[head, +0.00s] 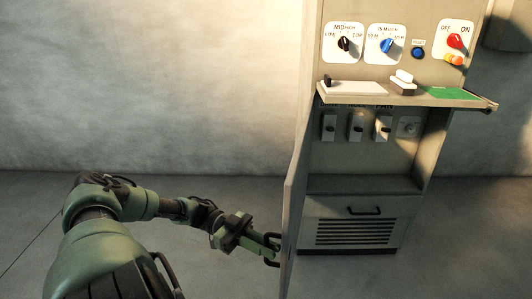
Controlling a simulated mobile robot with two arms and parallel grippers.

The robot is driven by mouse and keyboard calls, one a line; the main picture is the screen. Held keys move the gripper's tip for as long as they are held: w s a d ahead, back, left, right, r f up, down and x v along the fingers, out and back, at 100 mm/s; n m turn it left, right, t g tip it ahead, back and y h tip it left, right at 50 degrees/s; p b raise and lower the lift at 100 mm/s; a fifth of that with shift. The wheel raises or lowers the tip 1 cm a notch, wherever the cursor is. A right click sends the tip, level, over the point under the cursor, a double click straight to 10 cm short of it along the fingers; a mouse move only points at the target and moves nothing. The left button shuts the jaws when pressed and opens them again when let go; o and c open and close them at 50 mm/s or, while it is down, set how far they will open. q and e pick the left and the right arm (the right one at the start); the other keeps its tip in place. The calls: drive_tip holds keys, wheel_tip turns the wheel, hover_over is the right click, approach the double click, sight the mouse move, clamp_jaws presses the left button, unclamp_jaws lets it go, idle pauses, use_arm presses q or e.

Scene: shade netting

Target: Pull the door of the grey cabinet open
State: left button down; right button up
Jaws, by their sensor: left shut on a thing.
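The grey cabinet (361,184) stands right of centre, with its door (291,215) swung out toward me and seen nearly edge-on. Behind the door the lower front is open. My left gripper (271,243) is at the door's left face and is shut on the dark door handle (272,263). Part of the handle is hidden by the fingers. My right gripper is out of view.
Above is a panel with a black knob (344,44), blue knob (386,46) and red switch (455,41). A shelf (410,98) juts out below it. Inside are several switches and a vented drawer (356,232). The floor to the left is clear.

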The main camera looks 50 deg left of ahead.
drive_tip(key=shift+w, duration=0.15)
use_arm(q)
drive_tip(key=c, duration=1.7)
unclamp_jaws()
drive_tip(key=shift+c, duration=0.2)
drive_tip(key=b+v, duration=0.1)
drive_tip(key=v, duration=0.6)
drive_tip(key=shift+a, duration=0.35)
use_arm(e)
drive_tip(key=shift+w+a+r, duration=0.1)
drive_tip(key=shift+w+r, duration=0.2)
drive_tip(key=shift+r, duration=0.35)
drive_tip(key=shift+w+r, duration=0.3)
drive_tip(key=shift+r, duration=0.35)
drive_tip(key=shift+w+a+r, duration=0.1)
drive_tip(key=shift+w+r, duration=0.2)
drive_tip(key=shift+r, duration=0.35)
use_arm(q)
drive_tip(key=shift+s, duration=0.1)
